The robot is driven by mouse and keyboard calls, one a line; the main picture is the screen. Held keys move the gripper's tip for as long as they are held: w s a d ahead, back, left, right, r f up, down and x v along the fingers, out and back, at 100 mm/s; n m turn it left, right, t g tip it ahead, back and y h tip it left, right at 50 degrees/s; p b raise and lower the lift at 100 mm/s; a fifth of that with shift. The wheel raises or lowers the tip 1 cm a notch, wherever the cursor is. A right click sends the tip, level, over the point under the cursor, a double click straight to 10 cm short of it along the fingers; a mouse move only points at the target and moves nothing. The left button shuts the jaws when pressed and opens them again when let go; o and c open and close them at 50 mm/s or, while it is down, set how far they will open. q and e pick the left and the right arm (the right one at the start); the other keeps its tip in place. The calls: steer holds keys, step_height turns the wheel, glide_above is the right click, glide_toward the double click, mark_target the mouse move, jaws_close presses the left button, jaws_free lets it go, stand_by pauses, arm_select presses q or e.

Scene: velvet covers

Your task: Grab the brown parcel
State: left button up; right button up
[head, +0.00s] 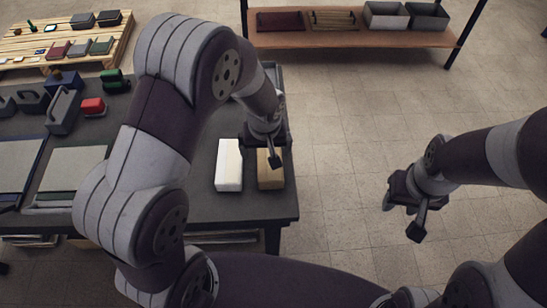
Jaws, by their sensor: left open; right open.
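The brown parcel (271,179) is a small upright-looking box near the right edge of the dark table (205,206). My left gripper (271,157) is open, over the far part of the parcel, and hides some of it. I cannot tell whether the fingers touch it or are still above it. My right gripper (402,218) is open and empty, out over the floor to the right of the table.
A white box (229,166) stands close left of the parcel. Dark tools, a red block (93,106) and a grey tray (72,170) lie further left. A wooden shelf (345,40) with bins stands behind. The floor at right is clear.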

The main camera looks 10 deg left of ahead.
arm_select(q)
steer(key=f, duration=0.1)
steer(key=w+f, duration=0.1)
steer(key=f, duration=0.1)
steer(key=w+f, duration=0.1)
steer(key=shift+d+f, duration=0.25)
steer(key=shift+d, duration=0.05)
steer(key=f, duration=0.3)
steer(key=shift+w+a+f, duration=0.15)
steer(key=shift+w+f, duration=0.05)
steer(key=shift+f, duration=0.15)
steer(key=shift+w+f, duration=0.2)
steer(key=shift+f, duration=0.05)
steer(key=shift+s+r, duration=0.1)
steer(key=c, duration=1)
steer(key=shift+c, duration=1.1)
arm_select(e)
steer(key=shift+w+d, duration=0.2)
steer(key=shift+w, duration=0.4)
